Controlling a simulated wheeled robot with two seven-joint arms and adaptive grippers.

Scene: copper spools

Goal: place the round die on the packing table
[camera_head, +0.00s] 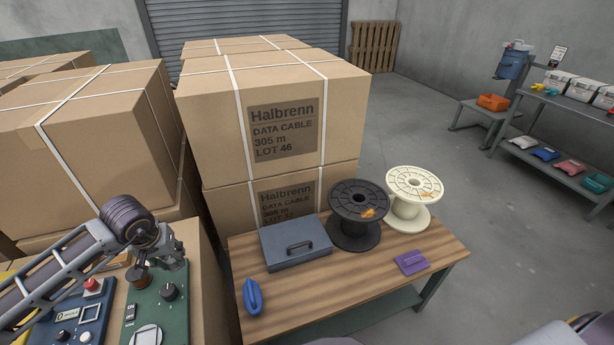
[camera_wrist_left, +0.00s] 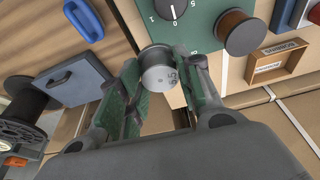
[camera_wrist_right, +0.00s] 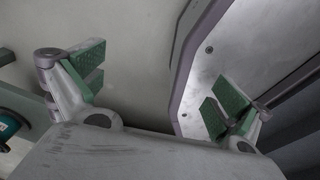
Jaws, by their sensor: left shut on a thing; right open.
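The round die (camera_wrist_left: 158,76) is a short silver cylinder with a marking on its face. My left gripper (camera_wrist_left: 155,85) is shut on it, with green pads on either side. In the head view the left gripper (camera_head: 168,262) is by the green machine (camera_head: 145,318), left of the wooden table, and I cannot make out the die there. The packing table (camera_head: 330,285) appears to be this wooden-topped table at centre. My right gripper (camera_wrist_right: 158,88) is open and empty, away from the table objects.
On the table are a grey box (camera_head: 296,243), black spool (camera_head: 358,232), cream spool (camera_head: 412,205), purple block (camera_head: 411,262) and blue handled object (camera_head: 253,297). The front middle of the tabletop is clear. Strapped cartons (camera_head: 270,110) stand behind. A copper spool (camera_wrist_left: 236,32) sits on the green machine.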

